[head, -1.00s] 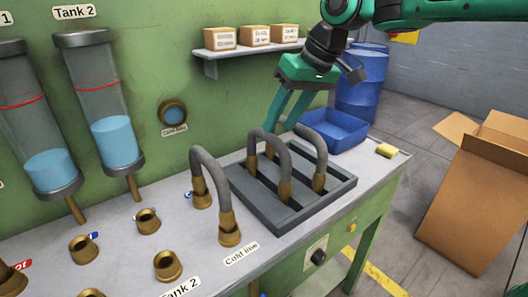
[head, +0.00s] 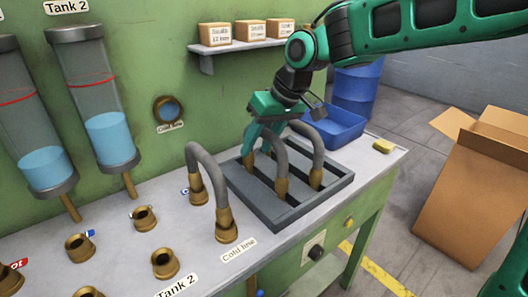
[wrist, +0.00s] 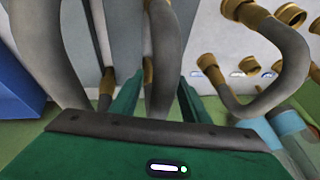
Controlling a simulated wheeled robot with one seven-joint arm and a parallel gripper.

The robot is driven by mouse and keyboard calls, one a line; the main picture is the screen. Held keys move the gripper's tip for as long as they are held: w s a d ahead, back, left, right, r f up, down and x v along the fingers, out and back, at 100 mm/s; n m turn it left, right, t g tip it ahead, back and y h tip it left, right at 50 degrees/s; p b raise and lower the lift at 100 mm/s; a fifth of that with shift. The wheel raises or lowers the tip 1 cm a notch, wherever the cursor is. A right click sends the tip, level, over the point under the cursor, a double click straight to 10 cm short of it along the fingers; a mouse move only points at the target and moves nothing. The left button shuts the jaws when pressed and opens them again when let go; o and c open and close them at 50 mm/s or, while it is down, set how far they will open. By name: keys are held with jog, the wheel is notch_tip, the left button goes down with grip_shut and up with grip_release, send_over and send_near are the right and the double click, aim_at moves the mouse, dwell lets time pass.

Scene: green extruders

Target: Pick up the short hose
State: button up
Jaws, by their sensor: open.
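Two grey arched hoses with brass ends stand in the slotted dark tray: a left one (head: 279,160) and a right one (head: 318,150). A third grey hose (head: 209,160) stands on brass fittings by the "Cold line" label. I cannot tell for sure which is the short one. My gripper (head: 247,150) is open at the back of the left tray hose. In the wrist view, my fingers (wrist: 158,95) are on either side of that hose (wrist: 165,55); contact is not clear. The other tray hose (wrist: 68,50) is just left of the fingers. The far hose ends are partly hidden.
The tray (head: 325,192) lies on the grey bench, with a blue bin (head: 338,130) behind it and a yellow sponge (head: 383,146) to the right. Bare brass fittings (head: 145,218) stand at left. A shelf of small boxes (head: 251,31) is above.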

grip_shut()
jog(key=shift+r, duration=0.15)
